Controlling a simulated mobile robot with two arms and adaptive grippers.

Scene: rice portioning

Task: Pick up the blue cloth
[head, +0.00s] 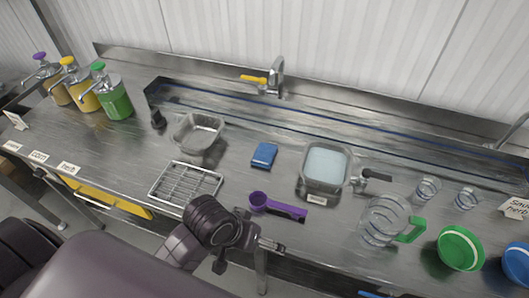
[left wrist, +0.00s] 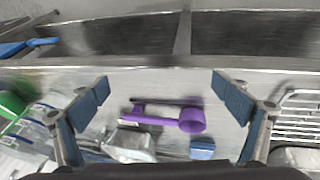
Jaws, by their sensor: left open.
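The blue cloth (head: 264,155) lies folded on the steel counter between the grey metal pan and the clear container of pale contents. It also shows in the left wrist view as a small blue patch (left wrist: 202,149), low and right of centre. My left gripper (head: 270,244) is at the counter's front edge, nearer the front than the cloth and apart from it. In the left wrist view its two blue-padded fingers (left wrist: 160,100) are spread wide with nothing held. My right gripper is not in view.
A purple scoop (head: 278,206) lies between my left gripper and the cloth. A wire rack (head: 186,184) and metal pan (head: 199,132) stand to the left. The clear container (head: 325,168) and a green-handled jug (head: 388,219) stand to the right. Counter around the cloth is clear.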

